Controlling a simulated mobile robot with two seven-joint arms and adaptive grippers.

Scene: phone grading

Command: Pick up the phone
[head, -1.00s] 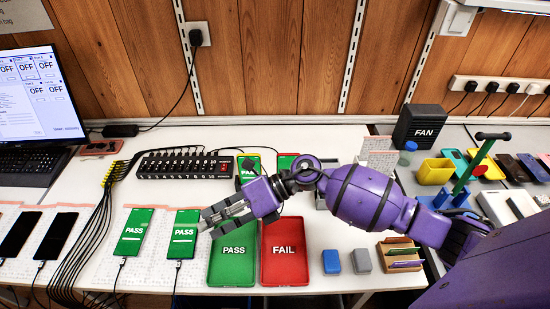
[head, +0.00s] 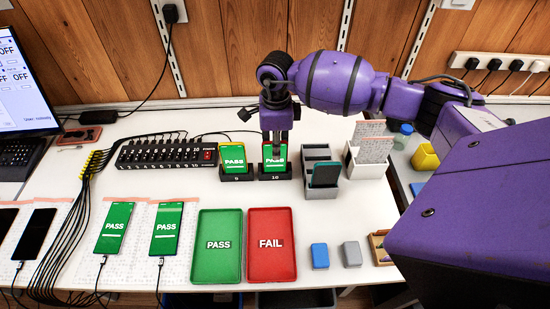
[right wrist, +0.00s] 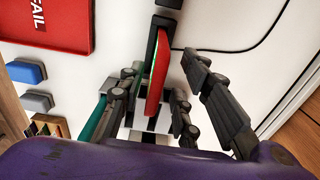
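A phone (head: 274,160) with a green PASS screen and a red edge stands upright in the black dock labelled 10 (head: 275,177). My right gripper (head: 276,148) points down at it from above and hides part of its top. In the right wrist view the red back of the phone (right wrist: 157,85) lies between the spread fingers of my right gripper (right wrist: 161,64), with visible gaps, so the gripper is open. A second PASS phone (head: 233,158) stands in the neighbouring dock to the left. My left gripper is not in view.
A green PASS tray (head: 208,271) and a red FAIL tray (head: 286,270) lie in front. Grey holders (head: 313,151) with a dark phone stand right of the docks. Two cabled PASS phones (head: 115,228) lie at left, and a black hub (head: 150,154) lies behind.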

